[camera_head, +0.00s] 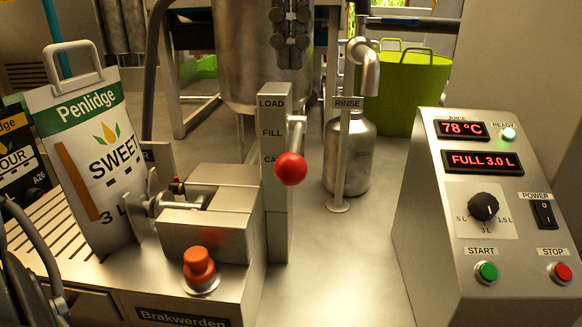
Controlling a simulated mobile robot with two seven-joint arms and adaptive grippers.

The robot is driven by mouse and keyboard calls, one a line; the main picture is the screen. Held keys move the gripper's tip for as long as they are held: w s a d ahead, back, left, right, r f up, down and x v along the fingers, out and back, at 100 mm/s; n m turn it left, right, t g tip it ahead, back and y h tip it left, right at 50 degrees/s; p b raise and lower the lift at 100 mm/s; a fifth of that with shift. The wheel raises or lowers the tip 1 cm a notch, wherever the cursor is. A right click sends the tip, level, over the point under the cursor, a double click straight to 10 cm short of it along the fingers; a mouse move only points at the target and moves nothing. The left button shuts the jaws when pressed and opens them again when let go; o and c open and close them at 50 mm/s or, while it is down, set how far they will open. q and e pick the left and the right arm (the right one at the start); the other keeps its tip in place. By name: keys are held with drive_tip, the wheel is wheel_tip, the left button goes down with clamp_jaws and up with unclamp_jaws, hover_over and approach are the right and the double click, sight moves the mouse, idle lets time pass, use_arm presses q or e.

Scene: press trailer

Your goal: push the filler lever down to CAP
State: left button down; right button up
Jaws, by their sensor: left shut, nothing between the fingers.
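The filler lever is a metal rod with a red ball knob (291,168), at the centre of the head view. It comes off the right side of a metal post (274,222) marked LOAD, FILL and CAP from top to bottom. The rod meets the post near FILL height, and the knob appears beside the CAP label, partly covering it; its exact setting is hard to tell. My left gripper (55,306) is at the lower left edge, partly cut off, shut and empty, well apart from the lever. My right gripper is not in view.
A Penlidge SWEET bag (95,150) stands left of the filler block (205,235), its spout at the block. An orange knob (199,265) is in front. A RINSE pipe (340,160) stands right of the lever. The control panel (485,210) reads 78 °C, FULL 3.0 L.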

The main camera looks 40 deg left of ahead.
sight(290, 154)
use_arm(q)
drive_tip(key=shift+a+f, duration=0.1)
drive_tip(key=shift+f, duration=6.2)
drive_tip(key=shift+w+a+f, duration=0.1)
drive_tip(key=shift+w+f, duration=0.05)
drive_tip(key=shift+f, duration=0.5)
drive_tip(key=shift+w+f, duration=0.1)
drive_tip(key=shift+f, duration=0.5)
drive_tip(key=shift+w+a+f, duration=0.15)
drive_tip(key=shift+w+f, duration=0.1)
drive_tip(key=shift+f, duration=0.6)
wheel_tip(290, 154, up, 9)
drive_tip(key=shift+r, duration=0.55)
